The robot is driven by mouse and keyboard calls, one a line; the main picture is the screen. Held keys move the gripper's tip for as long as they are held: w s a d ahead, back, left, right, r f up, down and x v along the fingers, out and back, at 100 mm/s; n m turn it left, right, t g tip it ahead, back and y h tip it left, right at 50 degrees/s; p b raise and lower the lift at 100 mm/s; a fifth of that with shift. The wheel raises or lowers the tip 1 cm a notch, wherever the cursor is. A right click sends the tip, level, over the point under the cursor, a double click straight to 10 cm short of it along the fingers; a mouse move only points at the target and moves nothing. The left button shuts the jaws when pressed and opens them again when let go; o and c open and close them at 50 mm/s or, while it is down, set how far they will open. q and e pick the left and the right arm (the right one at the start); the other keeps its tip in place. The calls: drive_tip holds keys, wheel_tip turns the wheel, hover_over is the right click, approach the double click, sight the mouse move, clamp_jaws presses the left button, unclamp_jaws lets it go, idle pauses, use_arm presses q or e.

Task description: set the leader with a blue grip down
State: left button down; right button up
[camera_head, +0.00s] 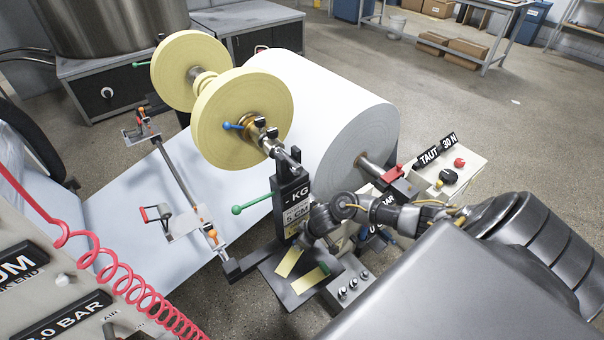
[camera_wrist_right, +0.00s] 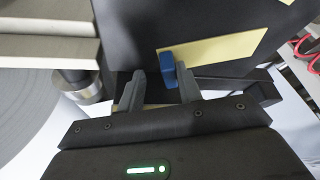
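A yellow leader strip (camera_wrist_right: 215,47) with a blue grip (camera_wrist_right: 167,69) lies on or just over the dark tray in the right wrist view. My right gripper (camera_wrist_right: 158,86) has its two fingers apart. The blue grip is by the tip of the right-hand finger, and a gap separates it from the other finger. In the head view my right gripper (camera_head: 312,238) is over the tray's upper edge. One yellow strip (camera_head: 288,262) reaches from beneath it; its grip end is hidden. My left gripper is not in view.
The black tray (camera_head: 272,270) also holds a yellow strip (camera_head: 306,283) with a green grip (camera_head: 324,268). A large white paper roll (camera_head: 335,95) and yellow reels (camera_head: 240,100) stand behind. A control box (camera_head: 465,175) is at right; a red coiled hose (camera_head: 120,275) is at left.

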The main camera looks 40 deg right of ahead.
drive_tip(key=p+v, duration=0.3)
drive_tip(key=v, duration=0.9)
drive_tip(key=shift+r, duration=0.15)
